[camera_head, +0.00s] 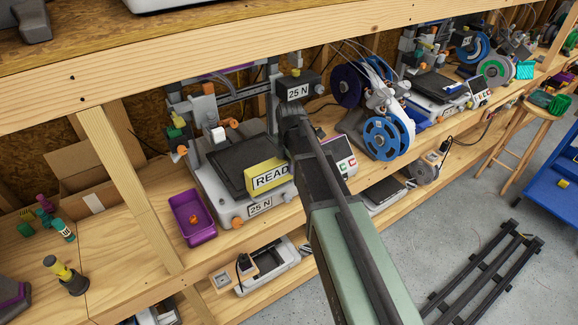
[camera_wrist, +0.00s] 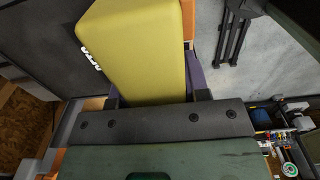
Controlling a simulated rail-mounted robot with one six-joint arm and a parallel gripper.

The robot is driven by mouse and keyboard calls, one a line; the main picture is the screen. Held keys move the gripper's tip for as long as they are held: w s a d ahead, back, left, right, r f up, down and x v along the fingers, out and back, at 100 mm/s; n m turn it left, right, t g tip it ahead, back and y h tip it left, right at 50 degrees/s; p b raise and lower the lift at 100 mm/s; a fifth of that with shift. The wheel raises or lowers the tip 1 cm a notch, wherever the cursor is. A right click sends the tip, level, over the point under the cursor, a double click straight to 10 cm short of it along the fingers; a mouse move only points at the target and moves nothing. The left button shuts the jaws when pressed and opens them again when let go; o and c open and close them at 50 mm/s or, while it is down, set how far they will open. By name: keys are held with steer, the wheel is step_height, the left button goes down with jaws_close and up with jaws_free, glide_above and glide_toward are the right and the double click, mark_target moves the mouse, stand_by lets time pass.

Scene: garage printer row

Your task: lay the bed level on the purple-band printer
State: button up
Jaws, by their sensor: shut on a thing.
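The purple-band printer (camera_head: 205,185) stands on the shelf with a dark flat bed (camera_head: 236,150), a "25 N" label on its front and a purple strip at its top. Whether the block touches the bed I cannot tell. In the head view my arm hides the fingertips.
A wooden post (camera_head: 130,190) rises further left. Filament spools (camera_head: 383,138) and another printer (camera_head: 432,90) stand to the right. The shelf's upper board overhangs the printer.

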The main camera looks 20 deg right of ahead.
steer(key=shift+w+d, duration=0.1)
steer(key=shift+d, duration=0.3)
steer(key=shift+w+a+f, duration=0.15)
steer(key=shift+w+a, duration=0.05)
steer(key=shift+w, duration=0.3)
steer(key=shift+w+a+f, duration=0.1)
steer(key=shift+w+a, duration=0.05)
steer(key=shift+w, duration=0.3)
steer(key=w+a, duration=0.1)
steer(key=w, duration=0.3)
steer(key=w+a, duration=0.1)
steer(key=w, duration=0.3)
steer(key=w+a+b, duration=0.1)
steer(key=w, duration=0.3)
steer(key=shift+w+a+f, duration=0.25)
steer(key=shift+a, duration=0.1)
step_height(320, 180, down, 2)
steer(key=shift+f+b, duration=0.1)
steer(key=shift+b, duration=1)
steer(key=shift+f+b, duration=0.8)
steer(key=shift+f, duration=0.05)
steer(key=shift+f, duration=0.2)
steer(key=o, duration=1.1)
